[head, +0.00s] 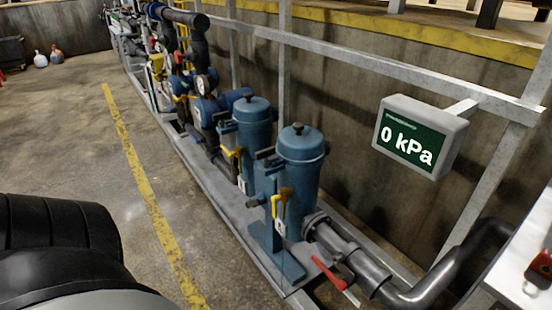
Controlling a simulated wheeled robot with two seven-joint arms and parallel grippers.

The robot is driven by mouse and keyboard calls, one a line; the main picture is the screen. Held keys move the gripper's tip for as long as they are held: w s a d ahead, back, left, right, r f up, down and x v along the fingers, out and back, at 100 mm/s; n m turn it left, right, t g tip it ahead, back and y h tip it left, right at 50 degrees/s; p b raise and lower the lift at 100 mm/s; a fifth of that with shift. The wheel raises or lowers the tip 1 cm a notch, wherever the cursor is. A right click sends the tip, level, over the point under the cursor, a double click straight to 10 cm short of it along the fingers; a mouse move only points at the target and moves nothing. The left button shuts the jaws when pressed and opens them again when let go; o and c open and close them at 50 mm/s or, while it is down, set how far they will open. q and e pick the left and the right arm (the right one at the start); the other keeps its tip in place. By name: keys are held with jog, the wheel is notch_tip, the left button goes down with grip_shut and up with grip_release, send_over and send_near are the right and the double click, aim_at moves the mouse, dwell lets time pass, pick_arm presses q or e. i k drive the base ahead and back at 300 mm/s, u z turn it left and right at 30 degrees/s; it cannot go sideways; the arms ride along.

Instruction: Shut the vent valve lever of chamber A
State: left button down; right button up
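Two blue cylindrical vessels, a near one (301,165) and a farther one (256,145), stand upright on the grey skid right of centre. A yellow lever (278,204) hangs down on the near vessel's front, beside a small tag. Another yellow lever (231,152) is at the farther vessel. A red lever (328,272) lies slanted over the grey pipe at the front of the skid. I cannot read any label that tells which lever is chamber A's vent valve, nor tell which levers are open or shut. Neither of my grippers is in view.
A display (413,137) on the grey railing reads "0 kPa". A concrete wall runs behind the skid. The floor left of the skid is clear, with a yellow line (138,172). A white surface (527,265) with a red object is at the right edge.

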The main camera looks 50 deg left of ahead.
aim_at(275, 199)
jog(key=u, duration=0.45)
jog(key=k, duration=0.45)
jog(key=u, duration=0.7)
jog(key=i, duration=0.5)
jog(key=u, duration=0.05)
